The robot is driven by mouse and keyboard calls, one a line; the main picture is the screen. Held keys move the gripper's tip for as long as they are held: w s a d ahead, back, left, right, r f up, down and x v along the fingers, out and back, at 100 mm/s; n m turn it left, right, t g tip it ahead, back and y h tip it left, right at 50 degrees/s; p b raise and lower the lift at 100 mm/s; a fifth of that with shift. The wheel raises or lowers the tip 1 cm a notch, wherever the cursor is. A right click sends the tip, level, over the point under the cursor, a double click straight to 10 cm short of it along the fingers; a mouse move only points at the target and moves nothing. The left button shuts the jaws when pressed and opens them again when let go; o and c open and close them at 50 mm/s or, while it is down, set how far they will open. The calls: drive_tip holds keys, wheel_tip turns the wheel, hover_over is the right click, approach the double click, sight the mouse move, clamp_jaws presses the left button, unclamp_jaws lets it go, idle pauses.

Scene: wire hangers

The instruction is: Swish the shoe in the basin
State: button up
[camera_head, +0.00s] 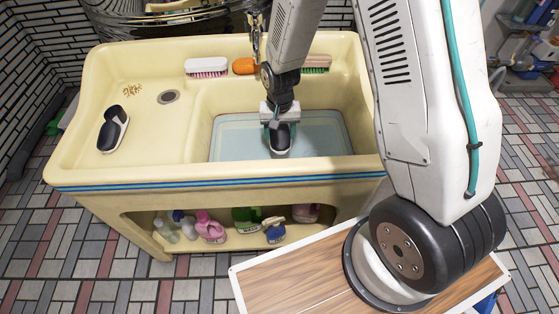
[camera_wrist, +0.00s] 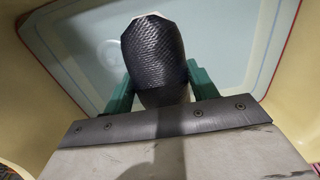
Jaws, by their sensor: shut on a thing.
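A dark shoe with a pale sole (camera_head: 281,139) is held over the deep basin on the right of the yellow sink. My gripper (camera_head: 281,122) is shut on it from above. In the wrist view the shoe (camera_wrist: 155,60) shows a dark woven upper between the two green fingers of my gripper (camera_wrist: 158,85). The basin (camera_head: 225,145) has a pale blue bottom with a lined border. I cannot tell whether the shoe touches the water or the bottom. A second dark shoe with a white sole (camera_head: 113,130) lies on the shallow left side of the sink.
A white brush with pink bristles (camera_head: 206,67), an orange item (camera_head: 244,66) and a wooden brush with green bristles (camera_head: 317,63) lie on the back ledge. Several bottles (camera_head: 208,228) stand on the shelf below.

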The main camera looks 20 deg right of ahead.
idle(0.3)
drive_tip(key=shift+r, duration=3.35)
